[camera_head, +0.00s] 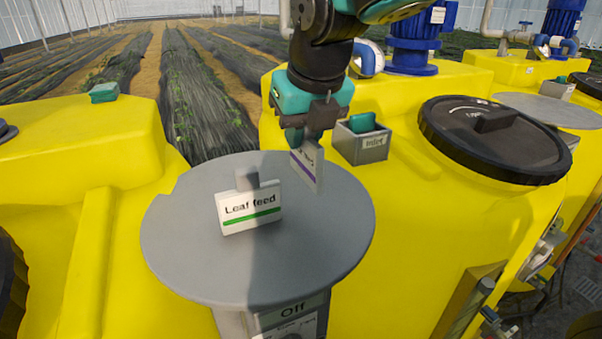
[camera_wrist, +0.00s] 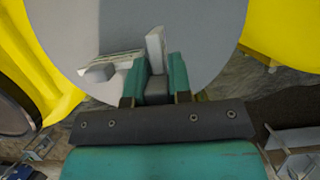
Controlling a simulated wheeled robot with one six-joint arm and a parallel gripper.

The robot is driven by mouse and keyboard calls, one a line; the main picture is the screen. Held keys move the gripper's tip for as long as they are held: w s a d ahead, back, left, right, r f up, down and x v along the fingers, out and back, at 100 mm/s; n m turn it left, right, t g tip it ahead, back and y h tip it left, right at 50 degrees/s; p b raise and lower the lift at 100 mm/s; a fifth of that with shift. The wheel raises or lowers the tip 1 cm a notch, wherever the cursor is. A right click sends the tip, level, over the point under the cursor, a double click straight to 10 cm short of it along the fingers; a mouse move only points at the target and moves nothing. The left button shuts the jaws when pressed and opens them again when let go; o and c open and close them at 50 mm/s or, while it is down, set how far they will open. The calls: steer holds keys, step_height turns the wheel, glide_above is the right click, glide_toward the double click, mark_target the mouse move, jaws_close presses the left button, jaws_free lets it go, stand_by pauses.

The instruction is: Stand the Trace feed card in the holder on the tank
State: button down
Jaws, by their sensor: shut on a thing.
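My gripper (camera_head: 308,130) is shut on a white card with a purple stripe (camera_head: 306,167), held upright above the back right edge of the round grey table. Its print is too small to read surely; I take it as the Trace feed card. In the wrist view the card (camera_wrist: 155,45) stands between the fingers of my gripper (camera_wrist: 157,82). A white Leaf feed card with a green stripe (camera_head: 249,210) stands on the table (camera_head: 190,250).
The yellow tank (camera_head: 420,215) has a big black lid (camera_head: 494,135) at right. Blue pumps (camera_head: 414,45) stand behind it. A teal block (camera_head: 104,92) lies on the left yellow tank (camera_head: 75,140). The table's front and left are clear.

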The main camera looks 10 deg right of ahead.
mark_target(301, 174)
steer(key=shift+f+p, duration=0.5)
steer(key=shift+f, duration=2.9)
steer(key=shift+f, duration=0.2)
steer(key=c, duration=1)
jaws_free()
steer(key=shift+r, duration=0.1)
steer(key=shift+c, duration=0.2)
steer(key=shift+s+r, duration=0.1)
steer(key=shift+r, duration=0.3)
steer(key=b+v, duration=0.2)
steer(key=v, duration=0.9)
steer(key=shift+s+d+r, duration=0.15)
